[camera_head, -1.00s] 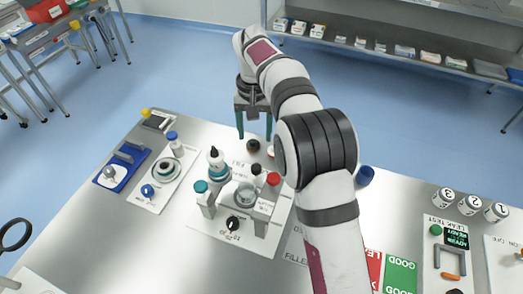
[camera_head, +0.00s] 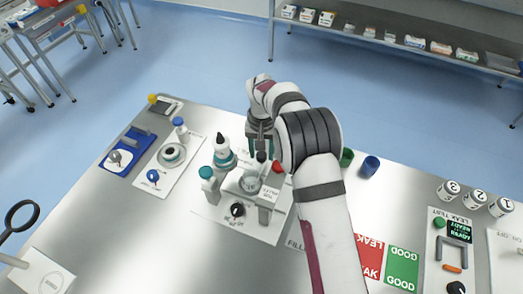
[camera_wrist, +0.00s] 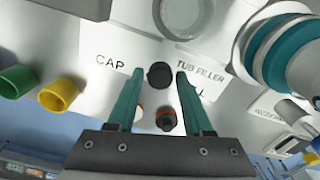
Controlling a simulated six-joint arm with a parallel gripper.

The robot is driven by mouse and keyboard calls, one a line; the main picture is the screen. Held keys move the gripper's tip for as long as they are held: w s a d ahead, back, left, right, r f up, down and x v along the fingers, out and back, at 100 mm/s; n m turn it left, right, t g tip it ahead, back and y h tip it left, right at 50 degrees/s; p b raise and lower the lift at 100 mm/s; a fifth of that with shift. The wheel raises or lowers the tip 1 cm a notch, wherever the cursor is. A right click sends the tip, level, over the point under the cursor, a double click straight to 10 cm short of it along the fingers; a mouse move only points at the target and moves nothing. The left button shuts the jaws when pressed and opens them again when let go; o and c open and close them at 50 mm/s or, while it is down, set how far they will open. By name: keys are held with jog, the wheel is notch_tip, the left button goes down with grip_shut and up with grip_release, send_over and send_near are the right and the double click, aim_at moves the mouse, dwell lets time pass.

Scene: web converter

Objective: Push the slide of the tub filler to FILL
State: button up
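The tub filler (camera_head: 268,194) stands on a white base plate at the middle of the bench, with a clear round part in its centre and a black dial (camera_head: 237,210) at its front. My gripper (camera_head: 260,149) points down at the filler's far side. In the wrist view my gripper (camera_wrist: 156,78) is open, its teal fingers spread. A black knob (camera_wrist: 159,75) shows between the fingertips beside the "TUB FILLER" label; I cannot tell whether it is the slide or whether a finger touches it. A dark knob with an orange ring (camera_wrist: 166,120) shows between the fingers.
A white bottle with a teal collar and black tip (camera_head: 221,148) stands close to my gripper's left. Green (camera_head: 346,157) and blue (camera_head: 370,166) cups stand right of my arm.

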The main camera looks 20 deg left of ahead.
grip_shut()
dwell(1.1)
